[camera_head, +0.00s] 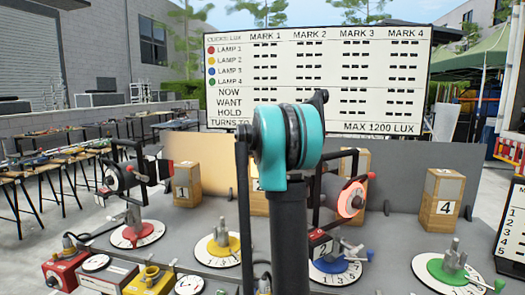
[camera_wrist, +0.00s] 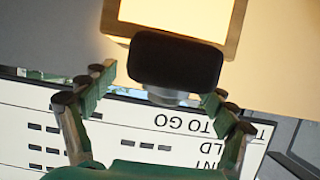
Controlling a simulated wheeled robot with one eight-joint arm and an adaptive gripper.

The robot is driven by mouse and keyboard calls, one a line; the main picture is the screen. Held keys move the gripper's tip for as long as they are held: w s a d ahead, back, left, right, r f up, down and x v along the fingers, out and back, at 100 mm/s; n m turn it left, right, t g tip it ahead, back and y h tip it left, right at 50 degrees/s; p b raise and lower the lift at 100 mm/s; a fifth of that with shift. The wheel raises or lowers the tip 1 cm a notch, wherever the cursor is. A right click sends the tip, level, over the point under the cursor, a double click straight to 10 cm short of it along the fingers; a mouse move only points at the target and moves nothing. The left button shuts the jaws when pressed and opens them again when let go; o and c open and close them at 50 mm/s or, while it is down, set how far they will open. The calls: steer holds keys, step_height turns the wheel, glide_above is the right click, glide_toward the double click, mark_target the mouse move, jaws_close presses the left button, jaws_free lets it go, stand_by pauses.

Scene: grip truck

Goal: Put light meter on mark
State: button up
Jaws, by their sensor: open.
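In the wrist view a dark rounded block with a grey lower part, apparently the light meter (camera_wrist: 175,62), shows between and beyond my fingertips. My gripper (camera_wrist: 158,90) is open, with one green-padded finger on each side; I cannot tell how far off the block is. Behind it is a brightly lit wooden-edged face (camera_wrist: 228,40). In the head view wooden blocks numbered 1 (camera_head: 186,184) and 4 (camera_head: 442,200) stand on the grey table; two more blocks between them are partly hidden. My arm fills the middle there and hides my gripper and the meter.
Lamp stands rise from numbered dials: red (camera_head: 137,234), yellow (camera_head: 217,250), blue (camera_head: 335,268) and green (camera_head: 446,270). One lamp head (camera_head: 351,199) glows reddish. Red and yellow boxes crowd the front left. A lux board (camera_head: 318,80) stands behind; its rows show dashes.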

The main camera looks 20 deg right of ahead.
steer(key=v, duration=0.9)
steer(key=shift+s+a, duration=0.1)
